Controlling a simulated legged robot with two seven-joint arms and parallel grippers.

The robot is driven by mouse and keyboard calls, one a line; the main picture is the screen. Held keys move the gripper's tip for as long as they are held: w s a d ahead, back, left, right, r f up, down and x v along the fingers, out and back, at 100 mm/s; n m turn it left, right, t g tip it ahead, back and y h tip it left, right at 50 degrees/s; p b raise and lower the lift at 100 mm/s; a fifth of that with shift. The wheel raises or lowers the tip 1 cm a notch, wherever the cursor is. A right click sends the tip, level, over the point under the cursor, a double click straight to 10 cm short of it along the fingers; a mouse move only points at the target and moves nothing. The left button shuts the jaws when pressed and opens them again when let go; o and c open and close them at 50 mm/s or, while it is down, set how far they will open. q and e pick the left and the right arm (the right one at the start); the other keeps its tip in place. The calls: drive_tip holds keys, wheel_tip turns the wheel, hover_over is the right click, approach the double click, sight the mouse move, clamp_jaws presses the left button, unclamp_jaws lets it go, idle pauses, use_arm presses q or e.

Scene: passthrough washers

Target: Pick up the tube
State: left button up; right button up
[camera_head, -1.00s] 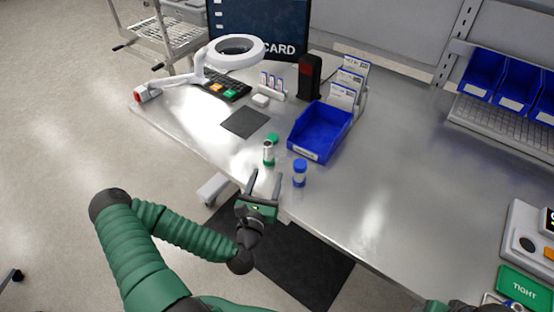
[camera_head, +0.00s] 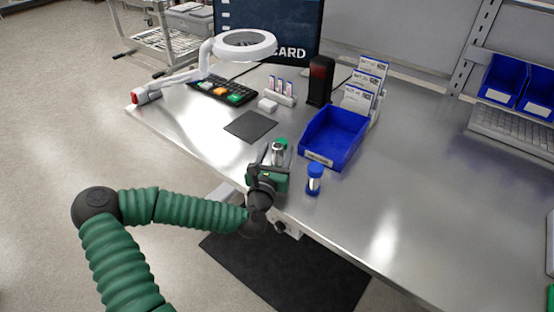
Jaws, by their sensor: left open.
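A small silver tube with green parts (camera_head: 279,153) is on the metal bench near its front edge. My left gripper (camera_head: 276,162) is open, with its fingers reaching to either side of this tube. The gripper body hides the tube's lower part, and I cannot tell whether the fingers touch it. A second tube with a blue cap (camera_head: 315,180) stands upright on the bench, just right of my left gripper and apart from it.
A blue open bin (camera_head: 350,146) is behind the tubes. A dark square pad (camera_head: 250,125), a small keyboard (camera_head: 220,90) and a ring lamp (camera_head: 245,43) are at the back left.

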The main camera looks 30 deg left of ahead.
use_arm(q)
drive_tip(key=shift+a, duration=0.2)
drive_tip(key=shift+s+d+r, duration=0.1)
drive_tip(key=shift+d+r, duration=0.1)
drive_tip(key=shift+d, duration=0.35)
drive_tip(key=c, duration=0.5)
drive_tip(key=shift+d, duration=0.25)
drive_tip(key=c, duration=0.5)
clamp_jaws()
drive_tip(key=shift+a+f, duration=0.1)
drive_tip(key=shift+a, duration=0.35)
